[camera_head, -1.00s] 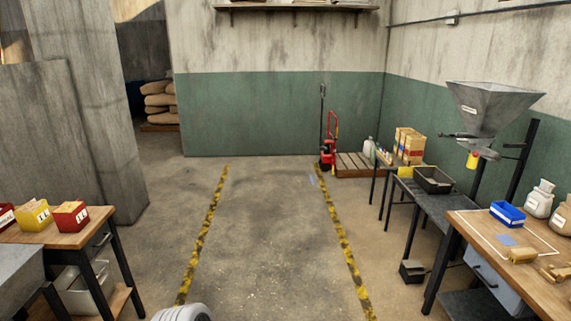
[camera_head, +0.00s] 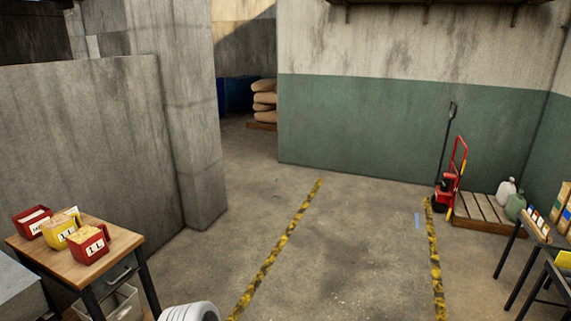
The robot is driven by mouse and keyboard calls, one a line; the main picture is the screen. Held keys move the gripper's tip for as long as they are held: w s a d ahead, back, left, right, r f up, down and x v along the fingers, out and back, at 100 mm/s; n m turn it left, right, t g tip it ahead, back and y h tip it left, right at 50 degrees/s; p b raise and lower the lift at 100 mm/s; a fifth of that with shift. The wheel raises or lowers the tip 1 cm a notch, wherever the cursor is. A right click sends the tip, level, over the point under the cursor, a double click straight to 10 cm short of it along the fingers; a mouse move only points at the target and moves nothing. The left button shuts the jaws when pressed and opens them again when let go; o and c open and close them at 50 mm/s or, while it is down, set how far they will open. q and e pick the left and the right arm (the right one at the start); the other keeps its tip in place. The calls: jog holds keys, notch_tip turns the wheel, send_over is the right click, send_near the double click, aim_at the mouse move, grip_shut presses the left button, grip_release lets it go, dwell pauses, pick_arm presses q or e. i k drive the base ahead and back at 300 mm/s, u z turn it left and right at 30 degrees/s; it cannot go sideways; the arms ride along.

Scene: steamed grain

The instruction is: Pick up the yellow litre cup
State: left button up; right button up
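The yellow cup (camera_head: 54,237) stands on the wooden top of a table (camera_head: 127,246) at the lower left, with a pale label that looks like "1 L". A red cup (camera_head: 88,252) with a similar label stands close in front of it to the right. Another red cup (camera_head: 30,225) stands behind it to the left. The yellow cup is partly covered by the front red cup, and pale contents show at its top. Neither of my grippers is in view; only a white rounded part of my own body shows at the bottom edge.
A grey-topped table (camera_head: 12,283) adjoins at the lower left. A concrete partition (camera_head: 95,140) stands behind the tables. The floor (camera_head: 350,255) between the yellow-black lines is clear. A red hand truck (camera_head: 450,185) and a pallet (camera_head: 485,211) stand at the right.

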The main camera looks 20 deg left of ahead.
aim_at(55, 230)
jog(key=u, duration=1)
jog(key=i, duration=1.05)
jog(key=u, duration=1.2)
